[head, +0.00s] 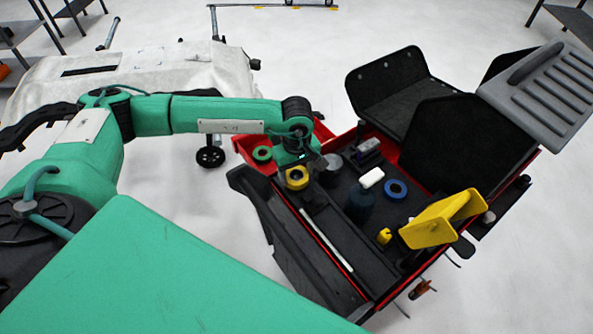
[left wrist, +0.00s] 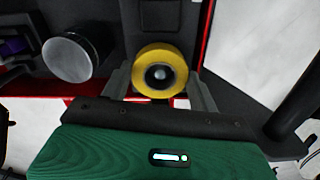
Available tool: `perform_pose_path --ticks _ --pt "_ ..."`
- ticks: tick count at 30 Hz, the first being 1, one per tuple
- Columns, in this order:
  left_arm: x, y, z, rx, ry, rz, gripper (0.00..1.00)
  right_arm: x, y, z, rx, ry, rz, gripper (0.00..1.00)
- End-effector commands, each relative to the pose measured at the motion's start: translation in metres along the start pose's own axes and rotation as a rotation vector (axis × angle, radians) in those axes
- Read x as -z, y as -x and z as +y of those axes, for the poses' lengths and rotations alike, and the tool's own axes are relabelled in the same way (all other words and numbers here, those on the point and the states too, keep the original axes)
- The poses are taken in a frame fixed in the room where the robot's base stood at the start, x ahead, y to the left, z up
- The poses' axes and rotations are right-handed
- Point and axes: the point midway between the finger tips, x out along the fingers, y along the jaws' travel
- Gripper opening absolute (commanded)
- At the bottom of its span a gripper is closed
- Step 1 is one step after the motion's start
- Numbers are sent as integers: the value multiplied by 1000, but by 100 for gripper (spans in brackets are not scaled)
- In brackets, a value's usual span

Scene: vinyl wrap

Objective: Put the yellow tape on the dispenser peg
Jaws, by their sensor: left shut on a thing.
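The yellow tape (head: 297,178) is a ring near the red left edge of the cart in the head view. My left gripper (head: 295,166) is directly over it, pointing down. In the left wrist view the yellow tape (left wrist: 147,62) sits between the two grey fingers of my left gripper (left wrist: 161,88), which are shut on it from both sides. A small grey round tip, perhaps the dispenser peg (left wrist: 160,72), shows inside the tape's dark hole. I cannot tell how far the tape is over it. My right gripper is not in view.
A green tape (head: 262,153) lies in the red tray at the left. A grey round can (left wrist: 70,58), a dark bottle with a white cap (head: 371,178), a blue tape (head: 396,189) and a yellow bracket (head: 432,226) crowd the cart top. A white rod (head: 326,240) lies in front.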

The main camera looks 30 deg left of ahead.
Motion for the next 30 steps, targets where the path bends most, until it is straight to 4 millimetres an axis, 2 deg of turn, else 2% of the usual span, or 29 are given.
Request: perform_pose_path --ticks 6,7,10,11,22,26,30 --pt "0 0 0 0 0 0 38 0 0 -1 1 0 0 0" --pt "0 0 0 0 0 0 65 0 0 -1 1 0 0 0" --pt "0 0 0 0 0 0 84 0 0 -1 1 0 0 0" --pt "0 0 0 0 0 0 86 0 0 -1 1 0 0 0" --pt "0 6 0 -2 0 0 86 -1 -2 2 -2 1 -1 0" --pt "1 25 1 -4 0 2 86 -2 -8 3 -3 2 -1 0" --pt "0 56 1 -5 -1 2 86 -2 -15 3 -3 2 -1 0"
